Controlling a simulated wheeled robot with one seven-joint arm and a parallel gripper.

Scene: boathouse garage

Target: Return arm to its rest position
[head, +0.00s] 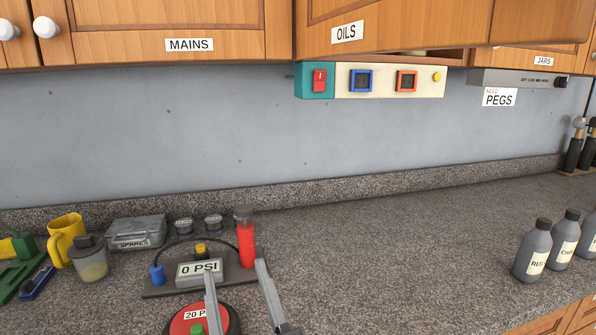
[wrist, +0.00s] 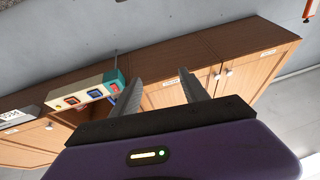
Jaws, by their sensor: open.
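My gripper (head: 235,275) shows at the bottom of the head view, low over the counter in front of the pressure gauge block. Its two grey fingers stand apart, with nothing seen between them. In the wrist view my gripper (wrist: 162,74) is also open and empty, its fingers pointing toward the wall cupboards, which look tilted there. The gauge block (head: 160,287) carries a "0 PSI" display (head: 200,272) and a red cylinder (head: 246,243). A round red "20 P..." item (head: 190,322) is partly hidden by the left finger.
The "OILS" cupboard door (head: 420,25) juts out above the switch panel (head: 390,80). A yellow mug (head: 64,238), a lidded jar (head: 90,262) and a "SPARES" box (head: 136,232) stand left. Grey bottles (head: 533,252) stand right. The middle counter (head: 400,240) is clear.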

